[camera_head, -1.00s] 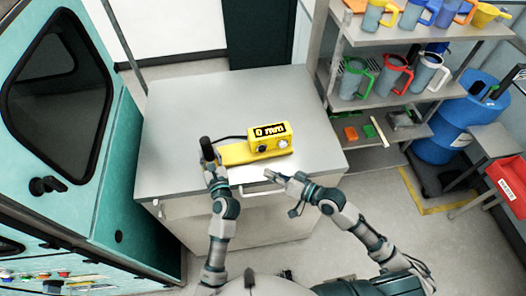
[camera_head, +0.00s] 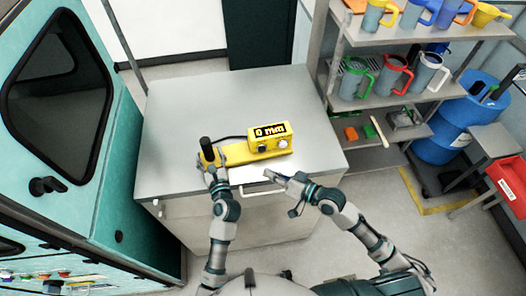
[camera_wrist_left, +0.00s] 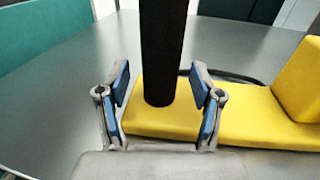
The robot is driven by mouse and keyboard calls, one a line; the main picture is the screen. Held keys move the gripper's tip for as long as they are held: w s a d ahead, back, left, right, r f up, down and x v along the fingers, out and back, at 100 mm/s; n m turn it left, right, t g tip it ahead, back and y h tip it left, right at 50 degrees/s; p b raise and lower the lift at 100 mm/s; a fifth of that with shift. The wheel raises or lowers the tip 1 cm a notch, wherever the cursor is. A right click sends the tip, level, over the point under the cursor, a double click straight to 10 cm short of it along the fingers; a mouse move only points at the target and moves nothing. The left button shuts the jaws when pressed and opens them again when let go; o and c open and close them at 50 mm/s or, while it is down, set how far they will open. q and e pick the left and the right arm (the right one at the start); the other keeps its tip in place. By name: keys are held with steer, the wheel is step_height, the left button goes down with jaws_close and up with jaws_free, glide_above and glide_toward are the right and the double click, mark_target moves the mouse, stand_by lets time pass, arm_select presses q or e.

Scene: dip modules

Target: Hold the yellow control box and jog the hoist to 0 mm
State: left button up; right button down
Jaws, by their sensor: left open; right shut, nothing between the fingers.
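The yellow control box (camera_head: 268,138) stands on its yellow base plate (camera_head: 238,153) on the grey cabinet top. Its display reads 0 mm, and round knobs sit below the display. A black upright handle (camera_head: 206,147) rises from the left end of the base. My left gripper (camera_head: 212,172) is at that end. In the left wrist view my left gripper (camera_wrist_left: 160,95) is open, with one blue-padded finger on each side of the black handle (camera_wrist_left: 163,50), apart from it. My right gripper (camera_head: 272,176) is shut and empty, in front of the box near the cabinet's front edge.
The grey cabinet top (camera_head: 185,105) is clear behind and left of the box. A black cable (camera_head: 228,138) runs behind the base. A teal machine (camera_head: 110,150) stands at left. A shelf with mugs (camera_head: 395,75) and a blue barrel (camera_head: 450,135) stand at right.

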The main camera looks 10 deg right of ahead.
arm_select(q)
steer(key=shift+s+d, duration=0.25)
steer(key=shift+s, duration=1)
steer(key=shift+s+d, duration=0.2)
steer(key=shift+s, duration=0.75)
steer(key=shift+s+d, duration=0.15)
steer(key=shift+s, duration=0.85)
steer(key=shift+s+d, duration=0.2)
steer(key=shift+s, duration=0.75)
